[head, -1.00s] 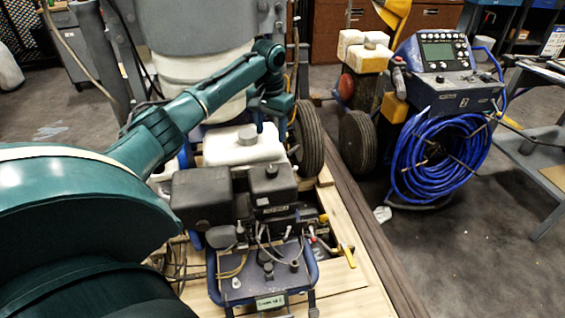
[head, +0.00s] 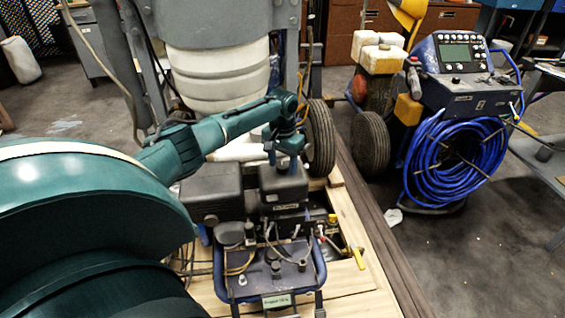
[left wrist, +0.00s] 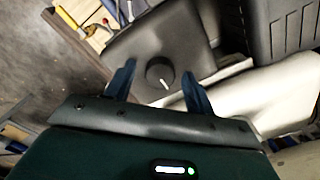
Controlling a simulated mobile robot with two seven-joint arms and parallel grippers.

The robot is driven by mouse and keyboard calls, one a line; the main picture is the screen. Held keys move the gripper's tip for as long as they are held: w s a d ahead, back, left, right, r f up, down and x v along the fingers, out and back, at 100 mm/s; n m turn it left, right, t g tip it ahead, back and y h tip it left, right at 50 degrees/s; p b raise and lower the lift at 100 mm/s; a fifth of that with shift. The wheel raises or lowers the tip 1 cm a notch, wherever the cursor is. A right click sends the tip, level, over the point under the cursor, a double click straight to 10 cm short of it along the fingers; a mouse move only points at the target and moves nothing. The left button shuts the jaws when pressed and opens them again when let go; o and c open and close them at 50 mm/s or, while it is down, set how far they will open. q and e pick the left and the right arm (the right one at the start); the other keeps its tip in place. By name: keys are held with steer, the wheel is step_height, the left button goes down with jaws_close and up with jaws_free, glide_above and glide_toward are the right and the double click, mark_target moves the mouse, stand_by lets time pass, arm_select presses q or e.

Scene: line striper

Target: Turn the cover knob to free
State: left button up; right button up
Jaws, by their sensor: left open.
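The cover knob (left wrist: 160,73) is round and black with a white pointer line, on top of a dark cover box (left wrist: 185,38). In the left wrist view the line points down and slightly right. In the head view the same cover box (head: 284,188) stands on the machine, and my gripper hides the knob. My left gripper (head: 284,160) is just over the box, pointing down. In the left wrist view its two fingers (left wrist: 158,76) are open, one on each side of the knob. I cannot tell whether they touch it. My right gripper is not in view.
A wider dark box (head: 212,193) sits left of the cover box. A blue-framed panel (head: 270,268) with small knobs and cables is in front. A white tank is behind my gripper.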

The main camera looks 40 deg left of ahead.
arm_select(q)
steer(key=shift+c, duration=0.2)
steer(key=c, duration=0.9)
steer(key=shift+c, duration=0.2)
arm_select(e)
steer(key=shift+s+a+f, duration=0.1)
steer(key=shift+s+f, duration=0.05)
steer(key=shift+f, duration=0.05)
